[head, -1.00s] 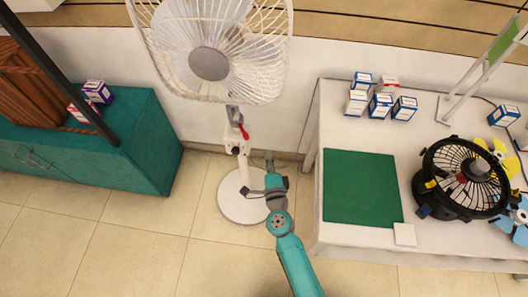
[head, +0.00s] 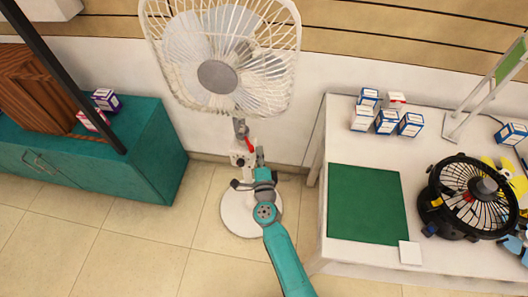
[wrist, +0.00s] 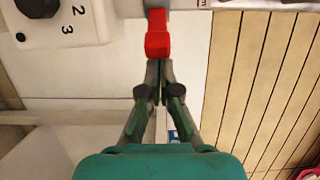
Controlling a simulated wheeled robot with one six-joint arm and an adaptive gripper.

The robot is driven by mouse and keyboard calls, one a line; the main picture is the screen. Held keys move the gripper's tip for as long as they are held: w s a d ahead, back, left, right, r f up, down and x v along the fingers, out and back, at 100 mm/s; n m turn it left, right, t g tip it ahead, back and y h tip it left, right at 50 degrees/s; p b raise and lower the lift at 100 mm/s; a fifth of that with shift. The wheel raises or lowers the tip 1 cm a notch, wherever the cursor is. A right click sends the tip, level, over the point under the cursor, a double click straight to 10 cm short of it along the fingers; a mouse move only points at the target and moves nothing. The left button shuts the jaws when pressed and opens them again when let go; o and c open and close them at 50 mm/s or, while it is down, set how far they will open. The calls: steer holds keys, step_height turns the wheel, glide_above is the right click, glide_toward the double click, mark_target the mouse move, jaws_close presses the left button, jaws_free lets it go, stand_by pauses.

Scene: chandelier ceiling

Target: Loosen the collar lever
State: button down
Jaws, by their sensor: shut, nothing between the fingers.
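The white pedestal fan (head: 218,78) stands on the floor between the teal cabinet and the white table. Its red collar lever (head: 251,145) sits on the pole below the fan head. In the wrist view the red lever (wrist: 158,38) is straight ahead of my fingertips. My gripper (head: 260,152) is just right of the lever in the head view. In the wrist view my gripper (wrist: 158,65) is shut with its fingertips together at the lever's near end. I cannot tell whether they touch it. The lever is not held.
A white control box (wrist: 60,22) with numbers is at upper left in the wrist view. The white table (head: 312,215) at right bears a green mat (head: 367,204), a black fan (head: 470,197) and several small boxes. The teal cabinet (head: 150,165) is at left.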

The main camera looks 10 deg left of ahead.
mark_target(251, 152)
steer(key=shift+a, duration=0.1)
stand_by(0.3)
steer(key=shift+s+a+m+t+h, duration=0.1)
steer(key=shift+s+a+m+h, duration=0.3)
steer(key=shift+h, duration=0.35)
steer(key=shift+s+a+m+t+h, duration=0.1)
steer(key=shift+s+a+m+h, duration=0.05)
steer(key=shift+a+m+h, duration=0.45)
steer(key=shift+s+a+m+t+h, duration=0.1)
steer(key=shift+s+a+m+h, duration=0.25)
steer(key=shift+h, duration=0.5)
steer(key=shift+s+a, duration=0.1)
steer(key=a+m+g+h, duration=0.1)
steer(key=a+m+h, duration=0.3)
steer(key=a+h, duration=0.3)
steer(key=shift+s+m, duration=0.3)
steer(key=shift+m, duration=0.05)
